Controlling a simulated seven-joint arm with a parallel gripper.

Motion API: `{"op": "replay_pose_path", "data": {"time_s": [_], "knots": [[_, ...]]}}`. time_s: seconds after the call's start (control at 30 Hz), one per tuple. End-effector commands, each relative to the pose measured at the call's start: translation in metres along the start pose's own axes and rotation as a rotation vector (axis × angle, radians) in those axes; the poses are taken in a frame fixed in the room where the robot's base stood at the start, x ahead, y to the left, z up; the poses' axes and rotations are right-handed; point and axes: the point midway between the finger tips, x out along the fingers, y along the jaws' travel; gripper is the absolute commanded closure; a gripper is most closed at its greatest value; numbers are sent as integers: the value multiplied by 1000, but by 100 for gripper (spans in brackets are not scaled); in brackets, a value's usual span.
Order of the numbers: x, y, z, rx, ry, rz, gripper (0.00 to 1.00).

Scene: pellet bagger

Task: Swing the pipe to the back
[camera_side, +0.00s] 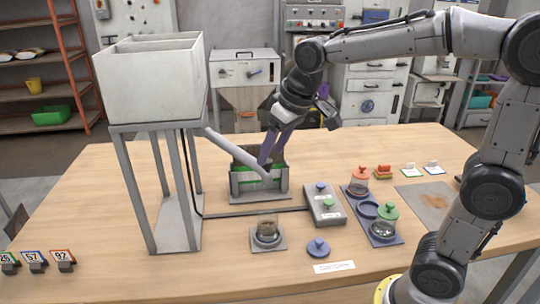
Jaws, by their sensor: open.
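The pipe (233,152) is a light grey tube that slants down to the right from the hopper (153,82). Its lower end is over the front of a dark box-like holder with green edges (244,187). My gripper (268,161) points down and left, with its purple fingers at the lower part of the pipe. The fingers are open. They overlap the pipe in this view, and I cannot tell whether they touch it or straddle it.
A grey button box (325,204) stands right of the holder. A jar on a square base (267,234) and a loose blue lid (318,247) are in front. A tray with lidded jars (371,213) is further right. Number tags (36,261) stand at the front left.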

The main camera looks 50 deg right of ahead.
Motion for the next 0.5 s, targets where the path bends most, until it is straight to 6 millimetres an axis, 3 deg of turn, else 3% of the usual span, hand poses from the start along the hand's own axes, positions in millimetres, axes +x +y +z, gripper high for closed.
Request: {"op": "replay_pose_path", "data": {"time_s": [0.2,0.5], "knots": [[20,0,0,0,-2,0,38],[23,0,0,0,1,0,38]]}}
